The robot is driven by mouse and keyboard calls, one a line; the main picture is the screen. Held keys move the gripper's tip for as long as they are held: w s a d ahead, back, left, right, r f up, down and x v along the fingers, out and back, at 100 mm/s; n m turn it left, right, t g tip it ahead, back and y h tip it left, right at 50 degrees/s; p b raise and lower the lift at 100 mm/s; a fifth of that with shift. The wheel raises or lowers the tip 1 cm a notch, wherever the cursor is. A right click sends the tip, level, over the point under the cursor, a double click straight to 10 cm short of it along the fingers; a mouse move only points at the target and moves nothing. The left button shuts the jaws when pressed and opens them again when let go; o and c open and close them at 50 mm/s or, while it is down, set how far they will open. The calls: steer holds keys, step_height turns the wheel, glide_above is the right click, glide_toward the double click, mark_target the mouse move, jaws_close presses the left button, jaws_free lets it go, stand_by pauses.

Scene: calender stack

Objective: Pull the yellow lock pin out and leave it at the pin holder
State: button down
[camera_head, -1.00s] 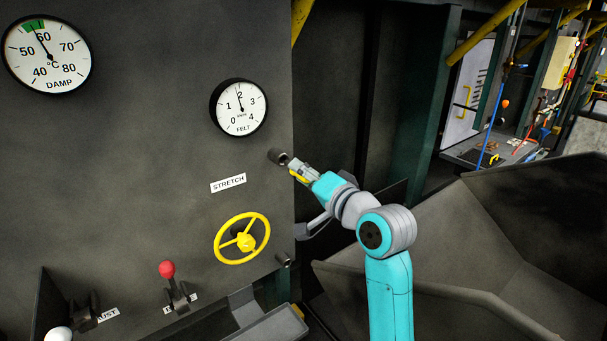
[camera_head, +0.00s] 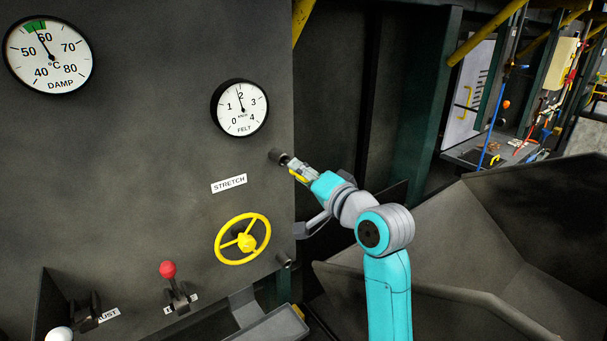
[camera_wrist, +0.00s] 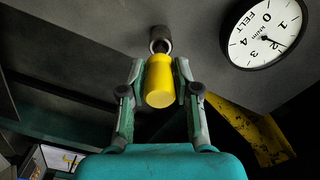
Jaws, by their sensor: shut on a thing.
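The yellow lock pin (camera_wrist: 159,82) is between the two fingers of my gripper (camera_wrist: 160,76), which is shut on its thick yellow head. In the wrist view its dark shank runs up to a dark round socket (camera_wrist: 160,34) on the grey panel. The pin is in line with the socket, and I cannot tell how deep the shank sits. In the head view my gripper (camera_head: 302,173) is right in front of this socket (camera_head: 277,155), and a little yellow shows beside the fingers. A second dark stub (camera_head: 285,261) stands lower, beside the yellow handwheel; neither stub is labelled as the pin holder.
The grey panel carries the yellow handwheel (camera_head: 243,239), the FELT gauge (camera_head: 239,107), the STRETCH label (camera_head: 229,183) and a red-knobbed lever (camera_head: 168,270). A grey tray (camera_head: 275,328) juts out below. Large dark sloping plates (camera_head: 480,240) lie right of my arm.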

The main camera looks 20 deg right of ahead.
steer(key=shift+x, duration=2.15)
steer(key=shift+c, duration=2.4)
jaws_free()
steer(key=shift+s, duration=0.1)
steer(key=v, duration=0.6)
steer(key=shift+s, duration=0.4)
steer(key=shift+d, duration=0.15)
